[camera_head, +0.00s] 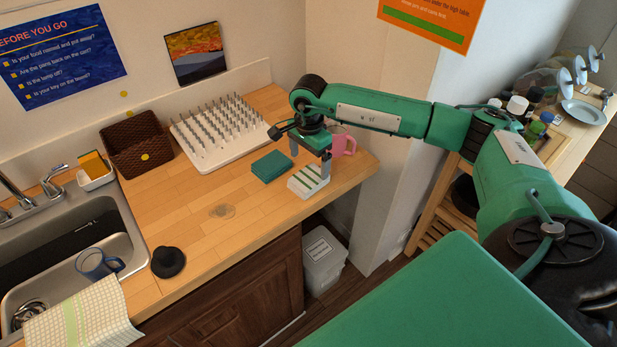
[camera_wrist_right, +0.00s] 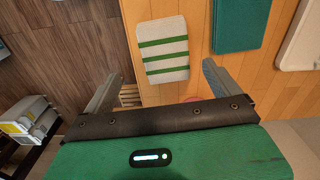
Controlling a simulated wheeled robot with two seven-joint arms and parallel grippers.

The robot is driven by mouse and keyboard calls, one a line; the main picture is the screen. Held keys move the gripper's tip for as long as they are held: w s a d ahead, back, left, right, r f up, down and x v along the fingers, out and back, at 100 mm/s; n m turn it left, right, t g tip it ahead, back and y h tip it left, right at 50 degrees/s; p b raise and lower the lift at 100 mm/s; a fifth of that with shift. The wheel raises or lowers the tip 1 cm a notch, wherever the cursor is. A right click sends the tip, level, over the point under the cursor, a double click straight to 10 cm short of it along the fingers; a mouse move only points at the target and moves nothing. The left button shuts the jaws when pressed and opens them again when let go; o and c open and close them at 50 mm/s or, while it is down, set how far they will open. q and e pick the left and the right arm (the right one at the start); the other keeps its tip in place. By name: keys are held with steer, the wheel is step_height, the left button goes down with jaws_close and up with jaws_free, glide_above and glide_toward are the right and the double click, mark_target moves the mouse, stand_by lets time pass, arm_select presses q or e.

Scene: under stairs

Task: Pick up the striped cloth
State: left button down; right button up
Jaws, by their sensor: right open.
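The striped cloth (camera_head: 308,181) is a small folded white cloth with green stripes, lying on the wooden counter near its front edge. It also shows in the right wrist view (camera_wrist_right: 164,55), lying flat and in full sight. My right gripper (camera_head: 310,165) is above the cloth, pointing down, with its fingers apart. In the wrist view the two fingers stand on either side of and below the cloth in the picture, and nothing is between them. My left gripper is not in view.
A folded green cloth (camera_head: 271,166) lies just left of the striped cloth. A pink mug (camera_head: 343,146) stands behind the gripper. A white pegged rack (camera_head: 221,136), a brown basket (camera_head: 138,147) and a black object (camera_head: 168,262) sit further left. The counter's front edge is close.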

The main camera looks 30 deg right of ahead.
mark_target(308, 177)
steer(key=shift+f, duration=0.9)
steer(key=shift+w+f+p, duration=0.1)
steer(key=shift+f+p, duration=0.35)
steer(key=shift+p, duration=0.15)
steer(key=f, duration=0.1)
steer(key=f+p, duration=0.2)
steer(key=f, duration=0.1)
steer(key=shift+w+d, duration=0.2)
steer(key=shift+w, duration=0.15)
steer(key=shift+f, duration=0.3)
steer(key=c, duration=1.1)
steer(key=shift+o, duration=0.2)
